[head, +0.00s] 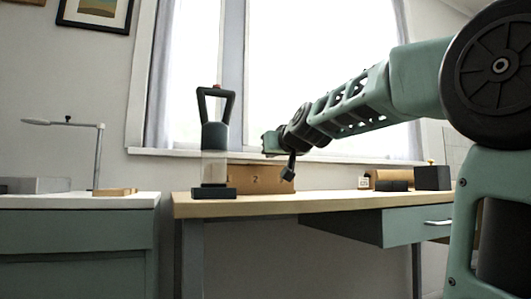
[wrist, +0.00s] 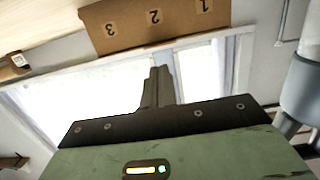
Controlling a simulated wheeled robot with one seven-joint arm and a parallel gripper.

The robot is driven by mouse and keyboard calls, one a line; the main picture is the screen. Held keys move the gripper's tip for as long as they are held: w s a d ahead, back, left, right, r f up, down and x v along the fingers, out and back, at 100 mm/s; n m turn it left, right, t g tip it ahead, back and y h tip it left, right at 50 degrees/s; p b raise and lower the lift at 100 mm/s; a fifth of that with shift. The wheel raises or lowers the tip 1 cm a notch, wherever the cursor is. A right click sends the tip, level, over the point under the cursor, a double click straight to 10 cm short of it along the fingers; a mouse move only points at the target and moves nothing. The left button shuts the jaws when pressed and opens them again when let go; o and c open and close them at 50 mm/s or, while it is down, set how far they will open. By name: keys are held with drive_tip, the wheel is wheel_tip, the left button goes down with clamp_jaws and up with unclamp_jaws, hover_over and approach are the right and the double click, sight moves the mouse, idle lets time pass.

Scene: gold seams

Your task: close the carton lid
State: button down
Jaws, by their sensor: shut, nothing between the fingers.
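The brown cardboard carton (head: 255,178) stands on the wooden desk, partly hidden behind a tall dark-handled object. A "2" shows on its front. In the wrist view the carton (wrist: 152,24) is upside down at the top edge, with the numbers 3, 2 and 1 along its face. Its lid cannot be made out clearly in either view. My gripper (head: 288,175) points down at the carton's right end in the head view; whether it touches cannot be told. In the wrist view my gripper (wrist: 159,70) is shut and empty, its fingertips just short of the carton's edge.
The tall object (head: 215,138) with a triangular handle stands left of my gripper on a dark base. A lamp (head: 98,155) stands on the left cabinet. The desk's front middle is clear.

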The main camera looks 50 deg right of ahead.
drive_tip(key=b+v, duration=0.3)
drive_tip(key=b, duration=0.6)
drive_tip(key=shift+r+b, duration=0.2)
drive_tip(key=shift+b, duration=0.15)
